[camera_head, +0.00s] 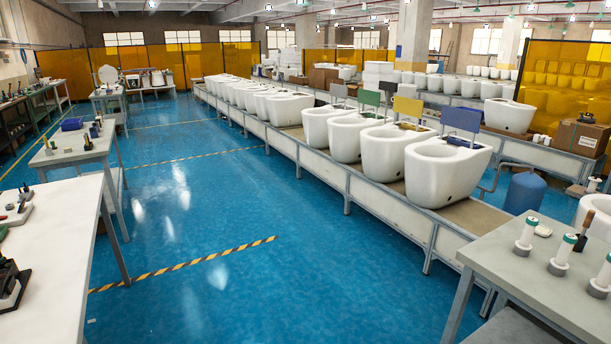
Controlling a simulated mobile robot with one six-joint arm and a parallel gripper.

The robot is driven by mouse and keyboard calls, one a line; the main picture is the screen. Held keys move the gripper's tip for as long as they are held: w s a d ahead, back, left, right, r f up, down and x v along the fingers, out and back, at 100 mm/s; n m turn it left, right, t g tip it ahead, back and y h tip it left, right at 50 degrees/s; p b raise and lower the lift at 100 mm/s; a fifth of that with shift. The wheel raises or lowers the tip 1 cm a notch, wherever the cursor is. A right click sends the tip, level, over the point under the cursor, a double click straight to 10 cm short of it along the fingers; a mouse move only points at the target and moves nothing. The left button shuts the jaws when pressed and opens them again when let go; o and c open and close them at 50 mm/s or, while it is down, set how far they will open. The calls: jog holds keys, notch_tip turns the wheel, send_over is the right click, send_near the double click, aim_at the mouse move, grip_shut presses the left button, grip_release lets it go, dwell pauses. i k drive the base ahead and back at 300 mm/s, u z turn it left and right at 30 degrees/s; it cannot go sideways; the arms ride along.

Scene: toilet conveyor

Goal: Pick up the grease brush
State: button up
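A small upright tool with a brown upper part and a dark lower part (583,230) stands on the grey table at the right. It looks like the grease brush, but it is too small to be sure. It stands just behind several white bottles or tubes with green bands. My gripper is not in view, so how it stands relative to the brush cannot be seen.
The grey table (497,245) at bottom right holds white tubes (562,255). A conveyor (390,196) carries white toilets (440,172) beside a blue tank (524,193). White benches (68,212) with tools line the left. The blue floor (200,210) between is clear.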

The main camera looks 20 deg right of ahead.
aim_at(589, 216)
jog(key=z, duration=0.1)
jog(key=i, duration=1.6)
jog(key=z, duration=0.4)
jog(key=i, duration=0.9)
jog(key=z, duration=0.7)
jog(key=i, duration=0.65)
jog(key=z, duration=0.9)
jog(key=i, duration=0.8)
jog(key=z, duration=0.4)
